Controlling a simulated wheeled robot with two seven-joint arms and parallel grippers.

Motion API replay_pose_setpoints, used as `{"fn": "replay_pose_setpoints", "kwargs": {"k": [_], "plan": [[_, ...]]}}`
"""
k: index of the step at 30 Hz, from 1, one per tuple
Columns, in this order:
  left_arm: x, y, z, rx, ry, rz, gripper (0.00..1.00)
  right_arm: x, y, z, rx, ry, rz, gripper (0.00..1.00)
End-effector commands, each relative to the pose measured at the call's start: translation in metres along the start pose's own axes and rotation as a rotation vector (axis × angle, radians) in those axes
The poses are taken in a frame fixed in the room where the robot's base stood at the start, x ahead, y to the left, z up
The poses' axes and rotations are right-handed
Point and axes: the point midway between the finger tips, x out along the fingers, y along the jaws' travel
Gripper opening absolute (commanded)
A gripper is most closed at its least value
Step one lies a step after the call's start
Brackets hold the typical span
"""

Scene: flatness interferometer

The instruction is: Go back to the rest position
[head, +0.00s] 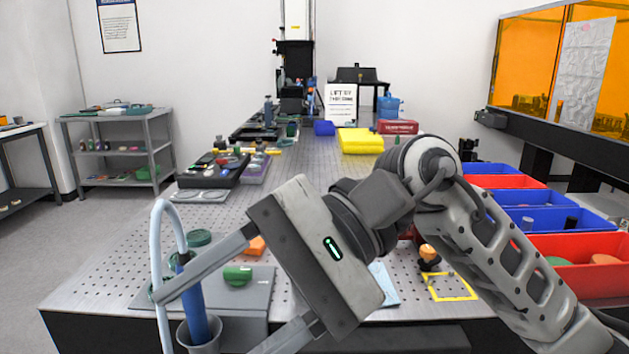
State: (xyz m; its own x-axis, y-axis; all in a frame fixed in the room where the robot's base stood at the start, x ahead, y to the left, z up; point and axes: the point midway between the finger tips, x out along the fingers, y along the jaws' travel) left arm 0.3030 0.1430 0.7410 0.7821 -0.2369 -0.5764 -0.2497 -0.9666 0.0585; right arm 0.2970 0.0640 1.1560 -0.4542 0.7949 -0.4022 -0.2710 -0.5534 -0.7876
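My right arm comes in from the right, and its gripper (204,325) reaches across the front of the table toward the lower left. Its two fingers are spread wide apart, and the lower one runs to the bottom edge of the picture. A blue cylinder (193,305) standing in a grey cup (203,338) shows in the gap between the fingertips. I see no finger closed on it, and cannot tell whether the upper finger touches it. A pale blue curved tube (158,240) rises beside the cylinder. My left gripper is not in view.
The perforated metal table (310,165) carries a grey mat (255,290) with a green part (238,275). Blue and red bins (545,219) line the right side. A yellow frame (452,287) lies near my forearm. The table's middle is fairly clear.

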Motion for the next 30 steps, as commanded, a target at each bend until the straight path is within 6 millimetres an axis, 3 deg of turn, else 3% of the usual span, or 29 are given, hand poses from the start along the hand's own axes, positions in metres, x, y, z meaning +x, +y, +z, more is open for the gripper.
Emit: {"fn": "replay_pose_setpoints", "kwargs": {"k": [2,5,8,10,14,18,19,24,27,30], "plan": [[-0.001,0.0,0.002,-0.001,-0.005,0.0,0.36,0.002,-0.008,0.007,0.256,-0.197,-0.222,0.59],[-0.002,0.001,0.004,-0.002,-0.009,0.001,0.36,-0.016,-0.021,0.004,0.611,-0.461,-0.491,0.59],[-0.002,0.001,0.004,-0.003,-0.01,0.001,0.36,-0.046,-0.021,-0.019,0.979,-0.748,-0.737,0.59],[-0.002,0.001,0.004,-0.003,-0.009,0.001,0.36,-0.069,-0.007,-0.046,1.235,-0.964,-0.898,0.59],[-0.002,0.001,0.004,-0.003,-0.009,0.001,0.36,-0.102,0.052,-0.108,1.684,-1.406,-1.185,0.59],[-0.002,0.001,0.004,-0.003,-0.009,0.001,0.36,-0.108,0.145,-0.16,2.03,-1.88,-1.444,0.59],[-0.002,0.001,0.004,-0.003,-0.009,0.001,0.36,-0.105,0.167,-0.168,-1.955,1.859,1.403,0.59],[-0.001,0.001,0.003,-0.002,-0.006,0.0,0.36,-0.073,0.29,-0.186,-1.417,1.614,1.125,0.59],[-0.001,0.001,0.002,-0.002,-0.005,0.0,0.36,-0.047,0.352,-0.179,-1.148,1.492,1.005,0.59],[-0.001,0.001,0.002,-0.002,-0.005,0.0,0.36,-0.024,0.398,-0.166,-0.942,1.397,0.921,0.59]]}}
